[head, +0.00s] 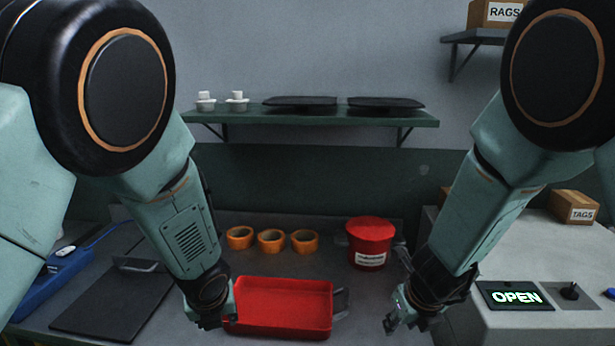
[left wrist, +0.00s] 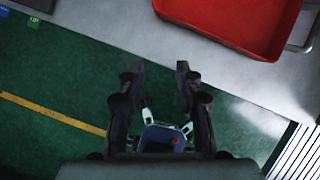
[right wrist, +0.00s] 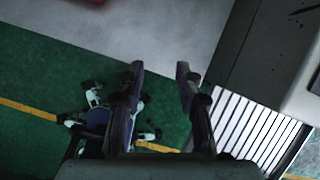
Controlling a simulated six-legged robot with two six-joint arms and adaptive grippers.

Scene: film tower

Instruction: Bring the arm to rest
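My left gripper (head: 208,320) hangs by the front edge of the table, just left of the red tray. In the left wrist view its two fingers (left wrist: 160,72) stand apart with nothing between them, above the green floor and the table edge. My right gripper (head: 392,322) hangs by the front edge, right of the tray and left of the grey console. In the right wrist view its fingers (right wrist: 160,70) are also apart and empty. Both arms reach down from the upper corners in the head view.
The empty red tray (head: 300,282) lies close to the left gripper. Orange tape rolls (head: 271,240) and a red lidded can (head: 370,244) stand behind. A dark flat board (head: 112,300) lies left. The console (head: 525,248) with a lit OPEN sign (head: 516,297) stands right.

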